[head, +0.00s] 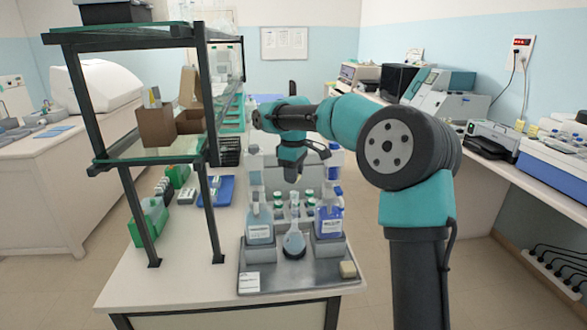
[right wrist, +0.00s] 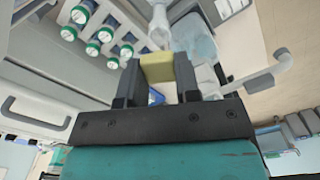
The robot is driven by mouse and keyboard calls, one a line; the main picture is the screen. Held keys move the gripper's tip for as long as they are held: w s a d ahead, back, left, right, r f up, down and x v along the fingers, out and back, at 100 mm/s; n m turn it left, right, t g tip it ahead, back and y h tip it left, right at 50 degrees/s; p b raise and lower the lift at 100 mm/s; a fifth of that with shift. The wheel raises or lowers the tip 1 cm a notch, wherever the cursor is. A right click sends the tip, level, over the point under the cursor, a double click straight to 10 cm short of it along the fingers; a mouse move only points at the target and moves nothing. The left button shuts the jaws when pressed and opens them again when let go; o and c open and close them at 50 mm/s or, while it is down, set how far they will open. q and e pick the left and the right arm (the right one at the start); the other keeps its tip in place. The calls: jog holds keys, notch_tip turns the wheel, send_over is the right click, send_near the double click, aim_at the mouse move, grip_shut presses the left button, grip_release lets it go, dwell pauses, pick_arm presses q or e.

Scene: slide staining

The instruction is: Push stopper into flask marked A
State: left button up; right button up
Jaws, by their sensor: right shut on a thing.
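My right gripper (head: 292,176) points down over the grey tray (head: 300,282), above a clear round flask (head: 294,243) with pale blue liquid. In the right wrist view my right gripper (right wrist: 157,82) is shut on a yellowish block-like piece, seemingly the stopper (right wrist: 157,67). A clear glass shape, perhaps the flask's neck, lies just beyond it. I cannot tell whether they touch. Labelled bottles with pale blue (head: 259,228) and darker blue (head: 329,222) liquid stand on either side of the flask. No letter A is readable. My left gripper is not in view.
Several green-capped vials (right wrist: 104,34) stand behind the flask. A shelf frame (head: 130,150) rises at the left. The bench's front left is clear.

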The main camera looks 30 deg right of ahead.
jog(key=shift+f, duration=1.45)
jog(key=shift+f, duration=0.8)
dwell(1.6)
jog(key=o, duration=1.4)
jog(key=shift+c, duration=0.2)
jog(key=shift+r, duration=0.1)
jog(key=shift+r, duration=2.95)
grip_shut()
